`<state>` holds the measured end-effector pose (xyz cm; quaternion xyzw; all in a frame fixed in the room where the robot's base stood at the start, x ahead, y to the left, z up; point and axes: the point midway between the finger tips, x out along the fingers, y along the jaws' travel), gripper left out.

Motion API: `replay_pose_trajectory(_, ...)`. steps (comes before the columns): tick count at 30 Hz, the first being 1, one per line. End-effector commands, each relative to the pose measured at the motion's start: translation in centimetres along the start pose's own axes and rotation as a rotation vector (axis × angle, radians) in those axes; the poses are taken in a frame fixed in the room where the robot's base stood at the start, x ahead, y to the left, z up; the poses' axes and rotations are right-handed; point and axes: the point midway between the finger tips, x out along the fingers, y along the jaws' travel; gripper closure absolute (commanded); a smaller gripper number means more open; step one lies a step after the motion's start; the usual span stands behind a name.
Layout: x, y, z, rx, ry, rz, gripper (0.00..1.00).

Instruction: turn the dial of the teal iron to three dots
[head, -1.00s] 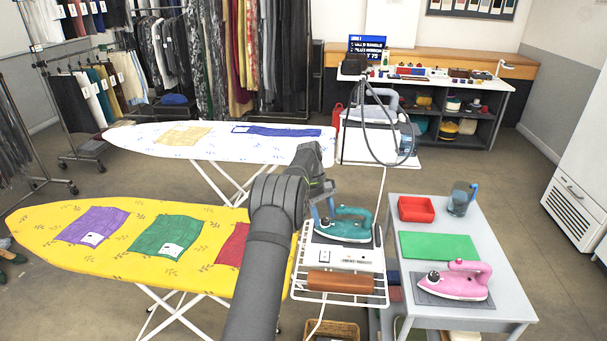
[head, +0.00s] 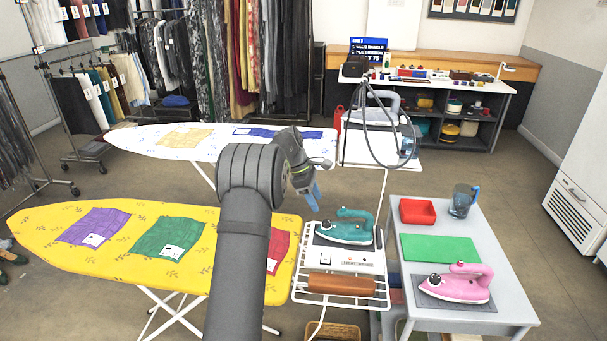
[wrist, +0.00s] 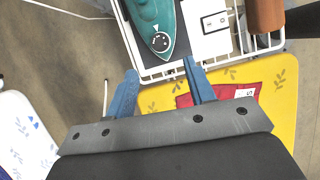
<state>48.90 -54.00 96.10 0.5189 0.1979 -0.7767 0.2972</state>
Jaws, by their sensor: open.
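The teal iron (head: 345,231) sits flat on a white wire rest at the right end of the yellow ironing board. In the wrist view the teal iron (wrist: 152,14) points its tip toward my gripper. Its small round dial (wrist: 160,42) shows dark with white marks near the tip; I cannot read which mark it is set to. My gripper (head: 313,194) is above and to the left of the iron. In the wrist view my gripper (wrist: 160,82) has its two blue fingers wide apart and nothing between them. The fingers are apart from the dial.
The wire rest (head: 300,292) also bears a brown roll (head: 345,283) and a switch panel. A pink iron (head: 456,284), green mat (head: 438,249), red tray (head: 417,211) and blue-grey jug (head: 463,201) are on the grey table. Cloth patches lie on the yellow board (head: 40,220).

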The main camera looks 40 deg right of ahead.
Motion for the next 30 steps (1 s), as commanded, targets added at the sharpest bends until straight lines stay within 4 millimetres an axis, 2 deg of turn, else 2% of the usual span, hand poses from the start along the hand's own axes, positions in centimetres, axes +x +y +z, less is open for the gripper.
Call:
replay_pose_trajectory(3, -2.6, 0.1, 0.0, 0.001, 0.001, 0.003, 0.51)
replay_pose_trajectory(9, -6.2, 0.1, 0.0, 0.002, 0.001, 0.002, 0.51)
replay_pose_trajectory(15, -8.5, 0.0, 0.0, 0.002, 0.001, 0.0, 0.51)
replay_pose_trajectory(21, -9.2, 0.0, 0.0, 0.001, 0.001, -0.002, 0.51)
replay_pose_trajectory(30, -9.0, -0.1, -0.1, 0.002, -0.008, -0.006, 0.51)
